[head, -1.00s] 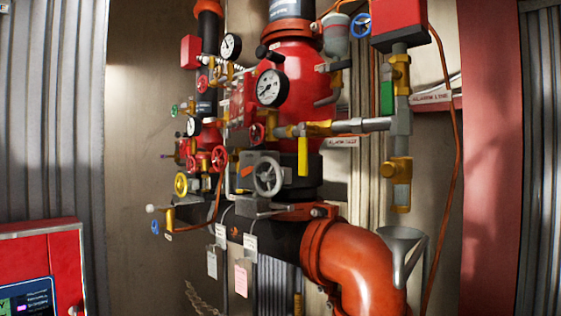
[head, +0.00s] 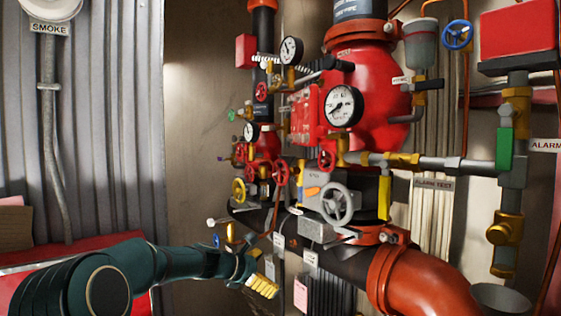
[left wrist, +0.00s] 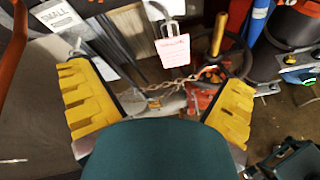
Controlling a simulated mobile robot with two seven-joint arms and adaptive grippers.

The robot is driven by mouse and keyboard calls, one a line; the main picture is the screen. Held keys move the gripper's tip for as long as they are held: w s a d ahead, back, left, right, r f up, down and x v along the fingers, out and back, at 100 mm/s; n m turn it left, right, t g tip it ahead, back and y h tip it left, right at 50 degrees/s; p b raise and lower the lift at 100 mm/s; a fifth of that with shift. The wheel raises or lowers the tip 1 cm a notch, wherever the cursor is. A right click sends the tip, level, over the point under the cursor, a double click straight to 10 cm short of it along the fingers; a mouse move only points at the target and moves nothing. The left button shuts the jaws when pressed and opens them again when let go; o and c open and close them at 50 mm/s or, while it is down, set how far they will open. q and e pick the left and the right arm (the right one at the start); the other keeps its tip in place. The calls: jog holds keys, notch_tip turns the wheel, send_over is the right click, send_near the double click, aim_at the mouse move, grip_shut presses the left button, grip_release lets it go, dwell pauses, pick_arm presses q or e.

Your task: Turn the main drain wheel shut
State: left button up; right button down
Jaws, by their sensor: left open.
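I read no main drain label, so I cannot tell which is the drain wheel. My left gripper (head: 263,286) is low, below the yellow wheel. In the left wrist view its yellow fingers (left wrist: 157,78) stand wide apart and empty. A chain (left wrist: 185,85) and a dark ring-shaped part show beyond them. My right gripper is out of view.
An orange pipe elbow (head: 425,285) bends down at lower right. A pink tag (head: 301,293) hangs right of my left gripper. A red cabinet (head: 70,252) stands behind my left arm. A grey funnel (head: 500,299) is at lower right. Bare wall lies left of the riser.

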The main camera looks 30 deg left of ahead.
pick_arm(q)
jog(key=s+a+r+n+t+h+p, duration=0.1)
jog(key=a+r, duration=0.1)
jog(key=r, duration=0.6)
jog(key=s+a+r+n+t, duration=0.1)
jog(key=a+r+t, duration=0.1)
jog(key=r, duration=0.6)
jog(key=t+h+p, duration=0.1)
jog(key=t, duration=0.1)
send_near(278, 174)
jog(key=shift+n, duration=0.3)
jog(key=p+x, duration=0.3)
jog(key=x, duration=0.8)
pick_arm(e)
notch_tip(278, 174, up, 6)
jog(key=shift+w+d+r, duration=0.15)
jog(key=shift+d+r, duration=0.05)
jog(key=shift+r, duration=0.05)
pick_arm(q)
jog(key=c, duration=1)
